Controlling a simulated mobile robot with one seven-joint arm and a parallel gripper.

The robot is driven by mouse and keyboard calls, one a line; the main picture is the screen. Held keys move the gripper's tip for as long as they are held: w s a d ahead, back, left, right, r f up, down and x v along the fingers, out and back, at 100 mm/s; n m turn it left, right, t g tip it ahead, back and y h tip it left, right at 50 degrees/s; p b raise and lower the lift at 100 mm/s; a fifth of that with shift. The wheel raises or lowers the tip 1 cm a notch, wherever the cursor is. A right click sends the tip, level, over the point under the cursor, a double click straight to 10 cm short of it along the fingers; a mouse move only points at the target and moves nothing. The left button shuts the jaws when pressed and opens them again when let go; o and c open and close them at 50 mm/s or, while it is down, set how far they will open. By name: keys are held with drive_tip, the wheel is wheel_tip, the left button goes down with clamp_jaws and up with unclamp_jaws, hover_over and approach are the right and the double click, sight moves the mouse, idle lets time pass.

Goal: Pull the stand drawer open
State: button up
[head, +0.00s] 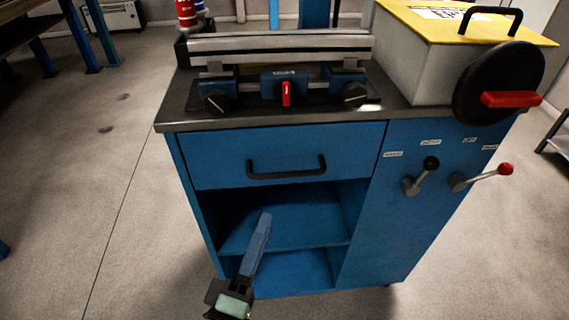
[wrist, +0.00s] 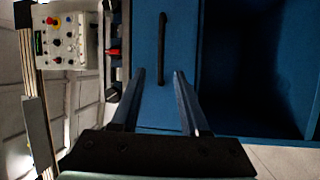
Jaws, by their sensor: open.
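The stand drawer (head: 218,170) is a blue front at the top of the blue stand, shut and flush with its frame. Its black bar handle (head: 287,174) runs level across the drawer front. In the wrist view the handle (wrist: 162,48) appears upright, in line with the gap between my fingers. My gripper (wrist: 160,76) is open and empty, its two fingers apart and the handle beyond their tips. In the head view my gripper (head: 265,216) appears below the handle, in front of the open shelves. The exact distance to the handle is unclear.
Below the drawer are open shelves (head: 305,222). To their right is a blue panel (head: 415,235) with levers (head: 420,178). A clamp fixture (head: 285,85) and a yellow-topped box (head: 420,60) with a black wheel (head: 497,82) stand on the dark top. Floor left is clear.

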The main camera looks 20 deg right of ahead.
sight(285, 175)
drive_tip(key=shift+n, duration=0.3)
drive_tip(key=x, duration=1.2)
drive_tip(key=shift+d, duration=0.25)
clamp_jaws()
idle(0.8)
